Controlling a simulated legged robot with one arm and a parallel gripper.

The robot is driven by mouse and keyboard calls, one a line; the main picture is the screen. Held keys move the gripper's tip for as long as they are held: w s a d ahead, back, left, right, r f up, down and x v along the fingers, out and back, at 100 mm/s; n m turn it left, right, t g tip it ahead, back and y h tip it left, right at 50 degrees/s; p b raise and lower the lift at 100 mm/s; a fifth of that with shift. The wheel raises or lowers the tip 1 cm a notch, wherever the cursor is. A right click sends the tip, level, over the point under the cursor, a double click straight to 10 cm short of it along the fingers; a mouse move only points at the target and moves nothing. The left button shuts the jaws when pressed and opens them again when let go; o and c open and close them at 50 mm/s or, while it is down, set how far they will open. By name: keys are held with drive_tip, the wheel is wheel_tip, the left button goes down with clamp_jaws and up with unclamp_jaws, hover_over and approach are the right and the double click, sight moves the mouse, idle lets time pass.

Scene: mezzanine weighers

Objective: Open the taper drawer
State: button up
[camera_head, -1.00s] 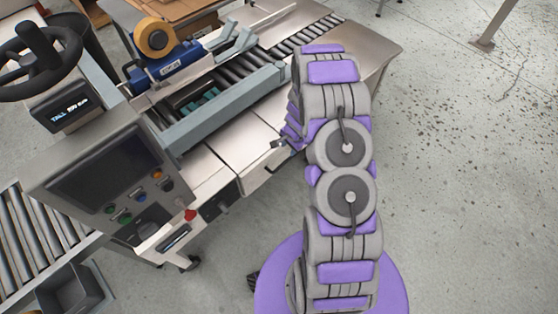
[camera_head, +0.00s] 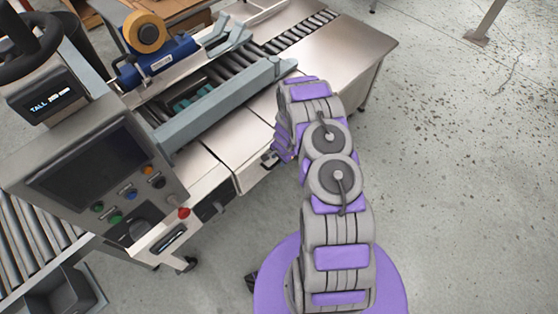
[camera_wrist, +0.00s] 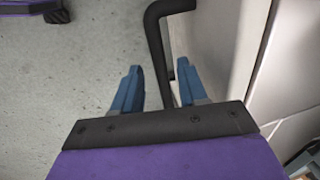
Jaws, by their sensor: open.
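The taper drawer's pale metal front (camera_head: 252,176) is on the near side of the taper bench in the head view, and it looks closed. A black bar handle (camera_wrist: 154,38) stands out from a pale panel (camera_wrist: 215,50) in the wrist view. My gripper (camera_wrist: 158,85) is open, with one blue finger on each side of the handle's lower end in the picture. Whether the fingers touch the handle cannot be told. In the head view my gripper (camera_head: 270,159) is small, beside the drawer front, partly hidden by my arm.
A control box (camera_head: 92,180) with a screen and buttons stands left of the drawer, beside a dark handle or latch (camera_head: 213,209). A blue tape head (camera_head: 160,62) and rollers are on the bench top. The concrete floor at right is clear.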

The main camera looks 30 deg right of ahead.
drive_tip(key=shift+w+f, duration=0.2)
drive_tip(key=shift+f, duration=0.35)
drive_tip(key=shift+c, duration=0.2)
clamp_jaws()
